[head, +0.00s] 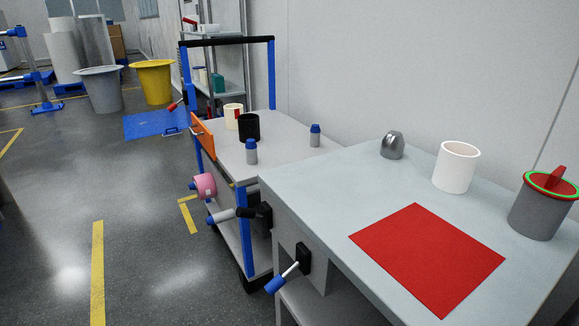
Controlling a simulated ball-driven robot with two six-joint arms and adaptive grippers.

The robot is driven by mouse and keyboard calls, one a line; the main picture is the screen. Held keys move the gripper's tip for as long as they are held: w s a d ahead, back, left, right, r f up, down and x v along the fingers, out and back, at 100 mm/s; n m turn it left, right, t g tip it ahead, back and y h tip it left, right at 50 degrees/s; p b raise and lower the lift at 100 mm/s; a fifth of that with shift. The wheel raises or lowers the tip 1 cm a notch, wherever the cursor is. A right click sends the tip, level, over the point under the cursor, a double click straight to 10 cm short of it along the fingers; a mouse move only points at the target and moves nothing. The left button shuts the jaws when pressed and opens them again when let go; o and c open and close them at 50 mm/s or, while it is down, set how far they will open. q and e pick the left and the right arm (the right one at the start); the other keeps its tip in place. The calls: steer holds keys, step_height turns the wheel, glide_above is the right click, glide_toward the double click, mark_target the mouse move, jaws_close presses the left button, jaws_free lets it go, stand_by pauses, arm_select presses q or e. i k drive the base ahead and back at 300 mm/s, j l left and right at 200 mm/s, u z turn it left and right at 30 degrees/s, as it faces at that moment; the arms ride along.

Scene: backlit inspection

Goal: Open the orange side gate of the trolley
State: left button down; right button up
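The trolley (285,150) stands left of the grey table, with blue posts, a black top bar (228,41) and a grey top deck. Its orange side gate (205,138) is a narrow panel standing along the left edge of the deck, seen nearly edge-on. A small grey handle (195,131) shows on its outer side. The gate looks upright; whether it is latched is too small to tell. Neither of my grippers is in the head view, so nothing is seen touching the gate.
The trolley's deck carries a cream mug, a black mug (249,128) and two blue-capped bottles (251,152). A pink roll (204,186) and blue-ended levers (275,285) stick out near the trolley and table fronts.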

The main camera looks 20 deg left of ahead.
mark_target(204, 136)
steer(key=i+j+z, duration=0.15)
steer(key=j, duration=0.7)
steer(key=j+z, duration=0.15)
steer(key=j, duration=0.65)
steer(key=i, duration=0.05)
